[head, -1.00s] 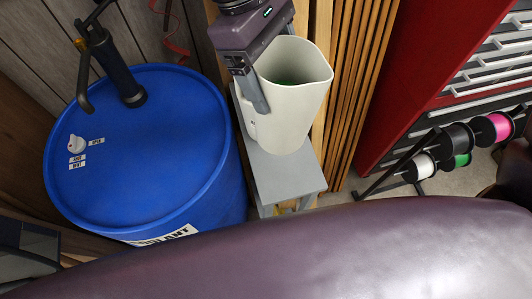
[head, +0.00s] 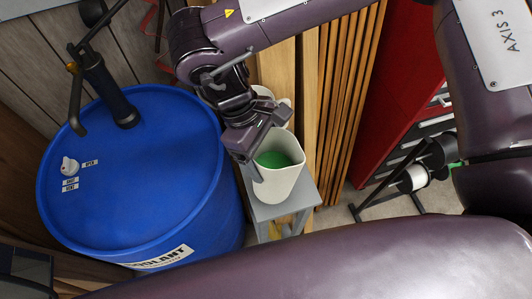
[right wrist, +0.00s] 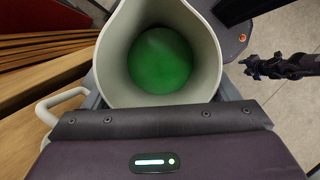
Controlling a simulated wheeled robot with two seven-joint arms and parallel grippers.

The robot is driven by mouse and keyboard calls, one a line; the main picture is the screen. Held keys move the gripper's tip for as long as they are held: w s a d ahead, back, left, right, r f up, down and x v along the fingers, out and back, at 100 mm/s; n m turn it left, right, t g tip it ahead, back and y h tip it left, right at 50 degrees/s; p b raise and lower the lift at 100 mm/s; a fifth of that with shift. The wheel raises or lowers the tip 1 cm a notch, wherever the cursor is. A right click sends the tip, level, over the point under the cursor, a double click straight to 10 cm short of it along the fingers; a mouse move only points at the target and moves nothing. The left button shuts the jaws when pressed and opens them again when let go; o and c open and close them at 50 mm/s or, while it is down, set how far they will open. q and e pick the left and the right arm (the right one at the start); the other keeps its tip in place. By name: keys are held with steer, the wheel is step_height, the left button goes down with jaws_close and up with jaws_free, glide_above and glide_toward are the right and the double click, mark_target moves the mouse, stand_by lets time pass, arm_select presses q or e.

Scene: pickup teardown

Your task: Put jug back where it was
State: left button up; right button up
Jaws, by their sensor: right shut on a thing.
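The cream jug (head: 279,184) with green liquid inside is over the grey stool (head: 292,205), upright or nearly so. I cannot tell whether its base touches the stool top.
A blue coolant drum (head: 130,190) with a black pump (head: 108,95) stands close left of the stool. Upright wooden planks (head: 340,90) are behind it. A red cabinet (head: 400,80) and a spool rack (head: 410,180) stand to the right, with some bare floor between.

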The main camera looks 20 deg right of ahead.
steer(key=shift+w+f, duration=0.1)
steer(key=shift+f, duration=1)
steer(key=o, duration=2)
steer(key=b+v, duration=0.1)
steer(key=v, duration=1.1)
steer(key=shift+b, duration=0.3)
